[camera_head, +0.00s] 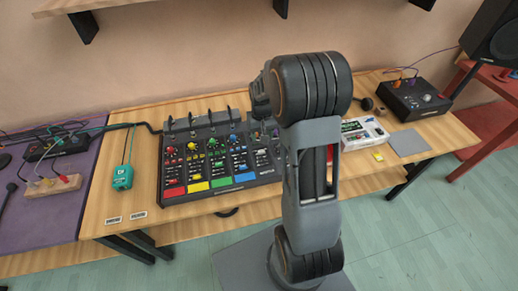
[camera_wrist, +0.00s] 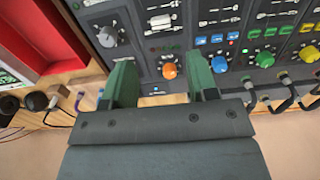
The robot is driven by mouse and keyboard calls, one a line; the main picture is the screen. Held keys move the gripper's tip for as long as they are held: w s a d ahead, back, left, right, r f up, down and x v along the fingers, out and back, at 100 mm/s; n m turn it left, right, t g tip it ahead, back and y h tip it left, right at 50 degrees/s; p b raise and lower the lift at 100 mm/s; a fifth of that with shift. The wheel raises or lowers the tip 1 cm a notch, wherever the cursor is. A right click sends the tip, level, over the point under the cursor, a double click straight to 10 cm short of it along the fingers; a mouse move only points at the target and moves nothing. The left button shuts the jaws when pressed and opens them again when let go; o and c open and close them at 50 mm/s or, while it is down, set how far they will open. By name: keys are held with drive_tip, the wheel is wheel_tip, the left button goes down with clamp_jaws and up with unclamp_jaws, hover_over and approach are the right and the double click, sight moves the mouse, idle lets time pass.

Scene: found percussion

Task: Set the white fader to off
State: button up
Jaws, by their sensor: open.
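The mixer (camera_head: 215,165) stands on the wooden table, with coloured columns of red, yellow, green and blue. My arm covers its right part in the head view, and the wrist view (camera_wrist: 230,35) shows it from above, turned around. I cannot make out the white fader for certain in either view. My gripper (camera_wrist: 160,66) is open, its two green fingers apart over the end of the mixer with the knobs. An orange knob (camera_wrist: 169,71) lies between the fingertips; a blue knob (camera_wrist: 219,64) is just right of them. Nothing is held. Whether the fingers touch the panel is unclear.
A grey knob (camera_wrist: 107,37) is left of the fingers. Black cables (camera_wrist: 285,103) plug in along the mixer's edge. A red-edged box (camera_wrist: 45,35) is close by at left. In the head view, a teal box (camera_head: 122,177) and a black box (camera_head: 413,98) flank the mixer.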

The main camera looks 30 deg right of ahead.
sight(261, 151)
wheel_tip(261, 151, down, 9)
drive_tip(key=shift+p, duration=0.45)
clamp_jaws()
idle(0.4)
